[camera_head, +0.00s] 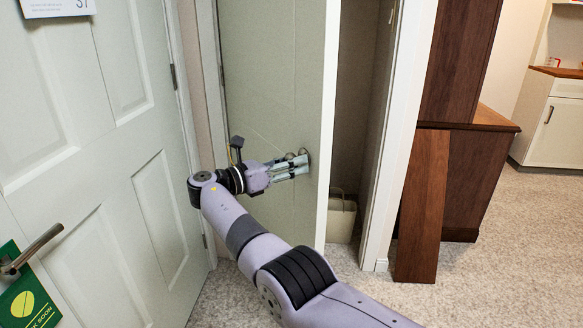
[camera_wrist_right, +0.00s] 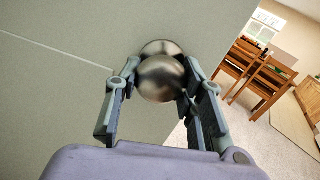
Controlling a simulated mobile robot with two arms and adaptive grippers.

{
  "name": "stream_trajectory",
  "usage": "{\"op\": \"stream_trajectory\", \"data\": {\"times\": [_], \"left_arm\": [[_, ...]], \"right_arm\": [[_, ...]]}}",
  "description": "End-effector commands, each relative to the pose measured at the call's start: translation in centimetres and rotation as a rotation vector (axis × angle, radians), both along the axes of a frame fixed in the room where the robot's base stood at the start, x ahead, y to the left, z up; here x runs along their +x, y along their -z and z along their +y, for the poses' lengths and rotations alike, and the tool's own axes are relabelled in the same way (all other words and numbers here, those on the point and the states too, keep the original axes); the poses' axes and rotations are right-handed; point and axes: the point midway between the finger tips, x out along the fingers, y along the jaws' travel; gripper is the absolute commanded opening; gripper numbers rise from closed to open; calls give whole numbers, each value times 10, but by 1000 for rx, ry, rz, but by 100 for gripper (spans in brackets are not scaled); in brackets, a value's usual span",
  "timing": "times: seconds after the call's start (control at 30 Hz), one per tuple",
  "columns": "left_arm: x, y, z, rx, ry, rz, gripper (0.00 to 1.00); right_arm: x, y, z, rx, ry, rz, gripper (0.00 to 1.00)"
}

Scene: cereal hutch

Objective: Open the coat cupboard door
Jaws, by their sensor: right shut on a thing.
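The coat cupboard door (camera_head: 270,85) is pale grey-green and stands partly open, its white free edge (camera_head: 329,120) toward the middle of the head view. The dark cupboard inside shows through the gap to its right. My right gripper (camera_head: 302,165) is at the door's round metal knob. In the right wrist view the knob (camera_wrist_right: 160,78) sits between the two fingers (camera_wrist_right: 158,95), which are shut on it. The door face (camera_wrist_right: 60,85) fills the left of that view. My left gripper is not in view.
A cream bag (camera_head: 341,218) stands on the cupboard floor. A white panelled door (camera_head: 90,150) with a lever handle (camera_head: 30,250) is close on the left. A brown wooden cabinet (camera_head: 455,170) stands right of the white cupboard frame (camera_head: 398,130). Carpet (camera_head: 500,250) is clear at the right.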

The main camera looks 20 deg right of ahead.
Motion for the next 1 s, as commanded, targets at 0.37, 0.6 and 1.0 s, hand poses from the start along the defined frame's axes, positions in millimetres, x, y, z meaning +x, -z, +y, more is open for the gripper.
{"op": "stream_trajectory", "data": {"times": [0.37,0.6,1.0], "left_arm": [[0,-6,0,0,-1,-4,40],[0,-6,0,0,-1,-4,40],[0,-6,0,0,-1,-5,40]], "right_arm": [[1,-3,0,-6,0,-1,0],[0,-3,0,-5,2,-2,43],[0,-1,-1,-3,6,-2,57]]}}
